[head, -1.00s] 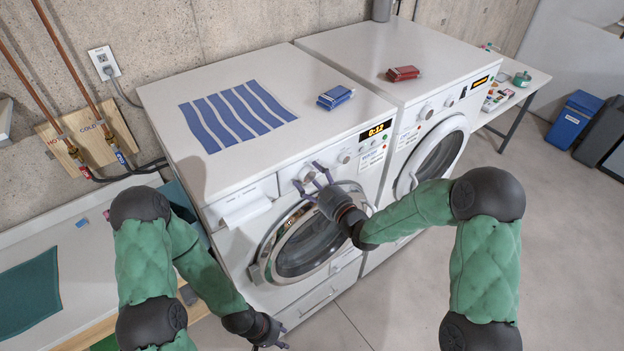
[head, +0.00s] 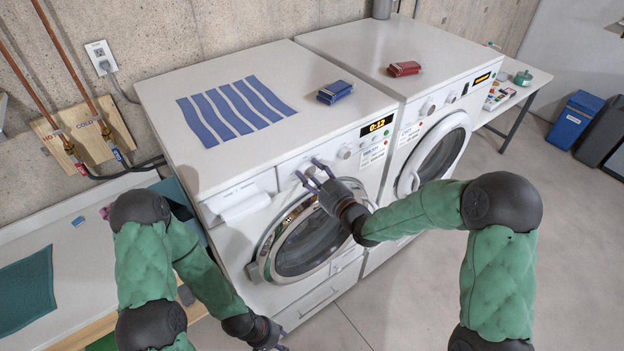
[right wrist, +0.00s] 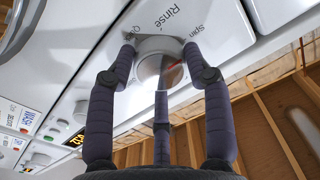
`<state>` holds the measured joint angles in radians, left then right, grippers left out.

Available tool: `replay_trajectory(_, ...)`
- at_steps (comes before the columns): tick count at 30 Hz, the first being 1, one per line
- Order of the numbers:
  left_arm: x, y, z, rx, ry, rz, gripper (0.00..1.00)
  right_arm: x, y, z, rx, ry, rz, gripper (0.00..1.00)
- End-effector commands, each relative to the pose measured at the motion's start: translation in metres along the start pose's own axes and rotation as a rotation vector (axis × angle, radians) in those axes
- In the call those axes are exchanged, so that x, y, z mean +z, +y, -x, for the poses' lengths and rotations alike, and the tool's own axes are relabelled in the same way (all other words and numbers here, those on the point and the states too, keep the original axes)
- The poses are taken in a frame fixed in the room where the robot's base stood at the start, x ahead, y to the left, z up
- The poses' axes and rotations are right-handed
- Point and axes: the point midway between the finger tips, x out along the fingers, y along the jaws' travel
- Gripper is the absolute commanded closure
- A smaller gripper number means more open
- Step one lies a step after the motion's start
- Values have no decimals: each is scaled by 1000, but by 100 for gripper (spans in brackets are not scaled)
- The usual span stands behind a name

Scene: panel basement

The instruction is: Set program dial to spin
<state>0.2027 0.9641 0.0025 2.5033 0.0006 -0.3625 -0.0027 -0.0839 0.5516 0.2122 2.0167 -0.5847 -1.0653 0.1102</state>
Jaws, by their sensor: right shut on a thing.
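The program dial (right wrist: 160,68) is a round knob on the front panel of the left washer (head: 225,190); it also shows in the head view (head: 309,170). In the right wrist view, printed words around it read "Rinse" and "Spin", with another partly hidden. A red line on the dial points right, toward the finger by "Spin". My right gripper (right wrist: 160,60) is shut on the dial, a finger on each side and a third finger below. In the head view, my left gripper (head: 270,335) hangs low before the washer, its fingers too small to judge.
A second white machine (head: 430,100) stands to the right. The round glass door (head: 305,240) is below the dial. Open floor lies to the right.

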Motion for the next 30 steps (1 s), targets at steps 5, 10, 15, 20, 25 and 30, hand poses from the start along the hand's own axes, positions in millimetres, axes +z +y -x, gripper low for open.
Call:
replay_trajectory(5, 0, -1, -2, 0, 0, 0, 60, 8, -1, 2, 0, -19, -26, 82)
replay_trajectory(10, 0, 0, -1, 0, 1, 0, 60, 9, -2, 2, 0, -21, -26, 82)
replay_trajectory(15, 0, 0, -1, 0, 1, 0, 60, 8, -2, 2, 0, -18, -24, 26)
replay_trajectory(20, 0, 0, -1, 0, 1, 0, 60, 5, -1, 1, 0, -12, -21, 26)
replay_trajectory(25, 0, 0, -1, 0, 1, 0, 60, 4, -1, 4, 0, -10, -20, 26)
replay_trajectory(30, 0, 0, -1, 0, 1, 0, 60, 3, 0, 23, 1, -10, -20, 26)
